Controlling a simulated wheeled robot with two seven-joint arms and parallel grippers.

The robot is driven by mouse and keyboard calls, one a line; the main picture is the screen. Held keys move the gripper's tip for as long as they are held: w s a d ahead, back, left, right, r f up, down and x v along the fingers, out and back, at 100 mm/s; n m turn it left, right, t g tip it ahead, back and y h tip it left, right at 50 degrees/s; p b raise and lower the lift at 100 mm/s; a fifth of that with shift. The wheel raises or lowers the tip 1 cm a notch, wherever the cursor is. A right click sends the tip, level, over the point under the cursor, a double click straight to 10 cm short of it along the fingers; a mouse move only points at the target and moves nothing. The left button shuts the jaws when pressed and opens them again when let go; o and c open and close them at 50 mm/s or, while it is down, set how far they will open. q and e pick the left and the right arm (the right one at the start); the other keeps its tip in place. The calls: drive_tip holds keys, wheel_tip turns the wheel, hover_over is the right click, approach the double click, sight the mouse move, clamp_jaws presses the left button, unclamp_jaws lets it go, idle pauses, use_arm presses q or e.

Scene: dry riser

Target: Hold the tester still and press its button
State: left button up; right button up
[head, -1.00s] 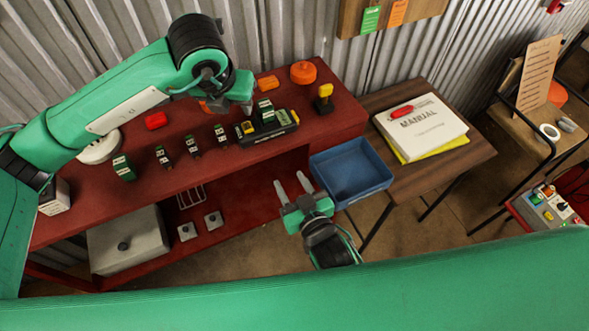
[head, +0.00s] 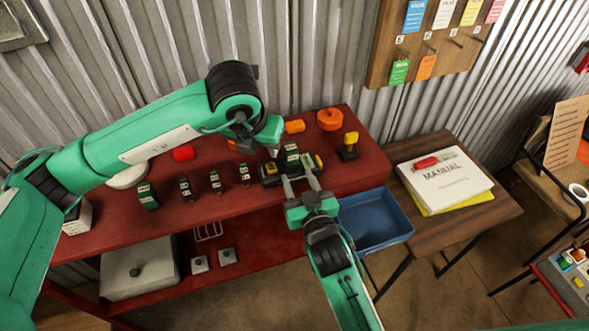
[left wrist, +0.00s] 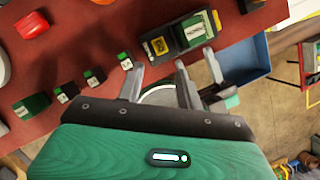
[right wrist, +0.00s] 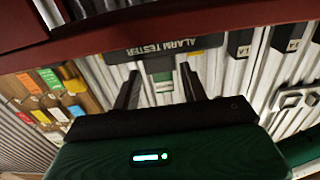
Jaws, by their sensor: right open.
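The alarm tester (head: 271,170), a long black device with yellow and green parts, lies near the right end of the red shelf. The left wrist view shows its top (left wrist: 178,40), and the right wrist view shows its lettered front (right wrist: 165,48). My left gripper (head: 273,149) is above and just behind the tester; its fingers (left wrist: 160,70) are open and hold nothing. My right gripper (head: 301,184) is open at the tester's front, with its fingertips close to it. I cannot tell whether they touch. I cannot make out which part is the button.
Several small green-and-black blocks (head: 215,182) stand left of the tester. A black-and-yellow piece (head: 348,147) and an orange round piece (head: 329,119) are to its right and behind. A blue tray (head: 372,222) and a wooden table (head: 455,213) are at the right.

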sight(294, 170)
drive_tip(key=shift+x, duration=2)
drive_tip(key=c, duration=0.7)
use_arm(q)
clamp_jaws()
use_arm(e)
drive_tip(key=shift+c, duration=0.5)
